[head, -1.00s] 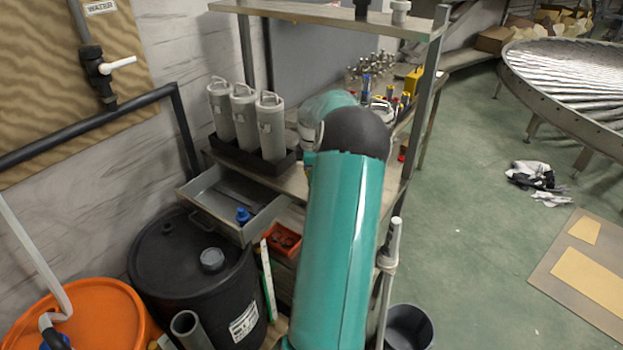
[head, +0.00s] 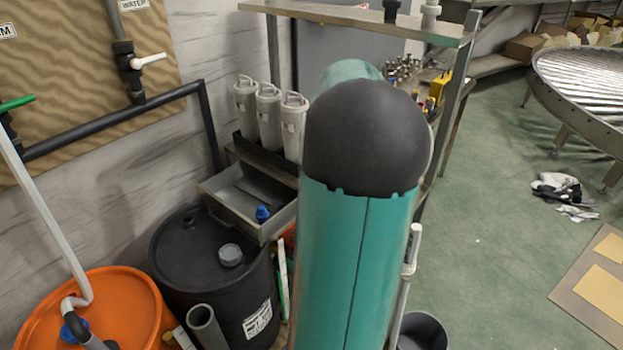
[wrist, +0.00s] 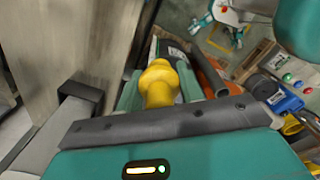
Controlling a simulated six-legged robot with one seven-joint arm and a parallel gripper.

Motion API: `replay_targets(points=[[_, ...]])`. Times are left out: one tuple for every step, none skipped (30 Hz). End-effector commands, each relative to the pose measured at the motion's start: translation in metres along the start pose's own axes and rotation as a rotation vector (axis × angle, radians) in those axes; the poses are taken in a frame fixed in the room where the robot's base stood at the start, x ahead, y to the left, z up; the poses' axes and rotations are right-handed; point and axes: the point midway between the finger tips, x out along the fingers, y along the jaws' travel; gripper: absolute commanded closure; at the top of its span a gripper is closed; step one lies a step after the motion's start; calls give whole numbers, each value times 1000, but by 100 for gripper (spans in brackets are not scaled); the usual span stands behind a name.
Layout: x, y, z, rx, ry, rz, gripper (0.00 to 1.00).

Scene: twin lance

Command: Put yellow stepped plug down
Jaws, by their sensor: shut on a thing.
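The yellow stepped plug (wrist: 159,82) shows in the wrist view, with a rounded top and a wider ring below it. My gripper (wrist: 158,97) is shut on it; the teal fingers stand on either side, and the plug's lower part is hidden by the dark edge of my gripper. In the head view my teal arm covers the middle of the shelf unit, and neither the gripper nor the held plug can be seen there.
A grey drawer (head: 248,200) with a blue item stands open beside a black drum (head: 212,262). Three grey canisters (head: 268,118) stand on the shelf. An orange drum (head: 97,312) is at lower left. Green floor (head: 490,235) is open at right.

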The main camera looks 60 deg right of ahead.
Motion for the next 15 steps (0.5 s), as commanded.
replay_targets(points=[[3, 0, -9, -28, 1, -1, 84], [6, 2, -15, -49, 2, -1, 84], [10, 3, -25, -84, 2, -2, 84], [14, 5, -34, -116, 3, -3, 84], [18, 6, -44, -150, 3, -3, 84], [25, 8, -58, -202, 3, -3, 84], [30, 9, -70, -242, 3, -4, 84], [35, 10, -82, -285, 3, -4, 84], [42, 11, -98, -342, 3, -3, 84], [48, 10, -111, -385, 3, -4, 84], [53, 10, -123, -428, 3, -4, 84], [60, 9, -139, -482, 3, -3, 84], [65, 8, -151, -522, 3, -3, 84], [70, 7, -162, -560, 3, -3, 84], [76, 5, -174, -605, 3, -3, 84]])
